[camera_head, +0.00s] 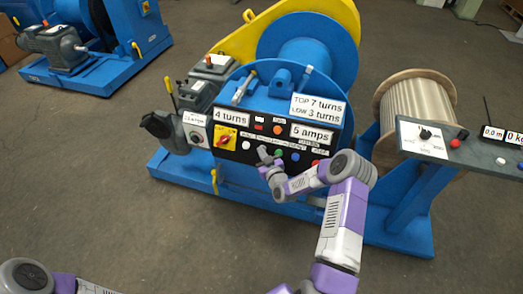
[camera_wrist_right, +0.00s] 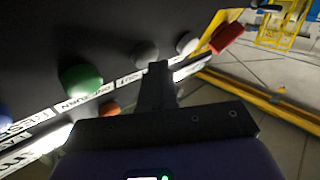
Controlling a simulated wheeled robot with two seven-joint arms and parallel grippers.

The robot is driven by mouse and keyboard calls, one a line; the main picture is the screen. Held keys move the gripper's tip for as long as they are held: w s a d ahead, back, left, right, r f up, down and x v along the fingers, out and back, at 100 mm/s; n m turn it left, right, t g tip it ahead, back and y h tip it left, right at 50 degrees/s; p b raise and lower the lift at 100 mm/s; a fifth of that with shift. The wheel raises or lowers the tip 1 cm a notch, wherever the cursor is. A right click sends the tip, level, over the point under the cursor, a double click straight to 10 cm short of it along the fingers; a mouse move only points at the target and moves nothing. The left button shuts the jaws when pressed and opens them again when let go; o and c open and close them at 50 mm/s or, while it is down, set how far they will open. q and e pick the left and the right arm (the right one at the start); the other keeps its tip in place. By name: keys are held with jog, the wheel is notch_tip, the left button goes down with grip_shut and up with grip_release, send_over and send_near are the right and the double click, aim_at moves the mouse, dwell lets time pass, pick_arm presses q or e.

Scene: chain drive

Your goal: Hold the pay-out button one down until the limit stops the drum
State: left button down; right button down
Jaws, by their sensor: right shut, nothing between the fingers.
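The black control panel (camera_head: 262,131) on the blue winch carries a row of buttons. My right gripper (camera_head: 264,155) is at the row, fingers shut and empty. In the right wrist view its fingertips (camera_wrist_right: 158,68) are at a grey button (camera_wrist_right: 146,52); I cannot tell whether they press it. A white button (camera_wrist_right: 187,43) is to its right and a green button (camera_wrist_right: 82,80) to its left. The labels are too blurred to tell which is pay-out. The blue drum (camera_head: 303,48) is behind the panel. Signs read "4 turns", "5 amps" and "TOP 7 turns, LOW 3 turns". My left gripper is out of view.
A yellow switch plate (camera_head: 225,138) with a red handle (camera_wrist_right: 227,38) is left of the buttons. A rope reel (camera_head: 417,100) and a slanted console (camera_head: 455,145) stand on the right. Another blue machine (camera_head: 85,65) is at the back left. The floor in front is clear.

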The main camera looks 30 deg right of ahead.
dwell(0.4)
jog(key=shift+s+a+r+p, duration=0.4)
jog(key=shift+s+a+p, duration=0.05)
jog(key=shift+s+a, duration=0.15)
jog(key=s+a+r+p, duration=0.2)
jog(key=a, duration=0.1)
jog(key=shift+s+a+r, duration=0.1)
jog(key=shift+s+a, duration=0.1)
jog(key=shift+s, duration=0.2)
dwell(0.5)
